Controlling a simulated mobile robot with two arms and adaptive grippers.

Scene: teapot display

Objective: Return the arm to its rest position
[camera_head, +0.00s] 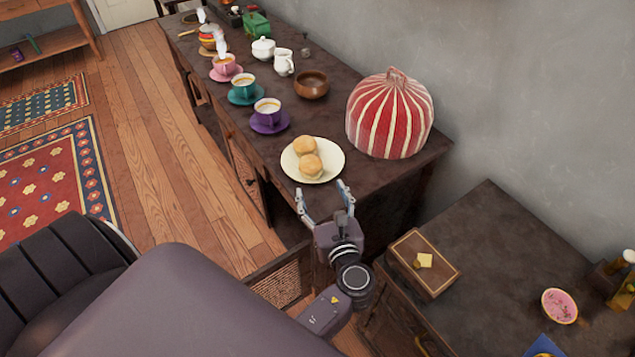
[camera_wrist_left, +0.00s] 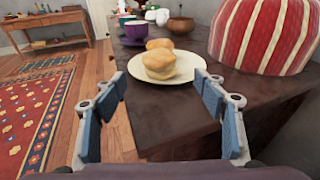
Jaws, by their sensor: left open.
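My left gripper (camera_head: 324,204) is open and empty at the near end of the dark sideboard (camera_head: 375,195). Its two fingers also show in the left wrist view (camera_wrist_left: 160,105), spread wide with nothing between them. A cream plate (camera_head: 330,152) with two round buns (camera_head: 308,155) lies just beyond the fingertips, apart from them. The plate (camera_wrist_left: 192,73) and buns (camera_wrist_left: 158,62) also show ahead in the left wrist view. My right gripper is not in view.
A red striped tea cosy (camera_head: 390,117) stands right of the plate. Several cups, a wooden bowl (camera_head: 311,85) and white pots line the sideboard. Open floor (camera_head: 190,170) lies to the left.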

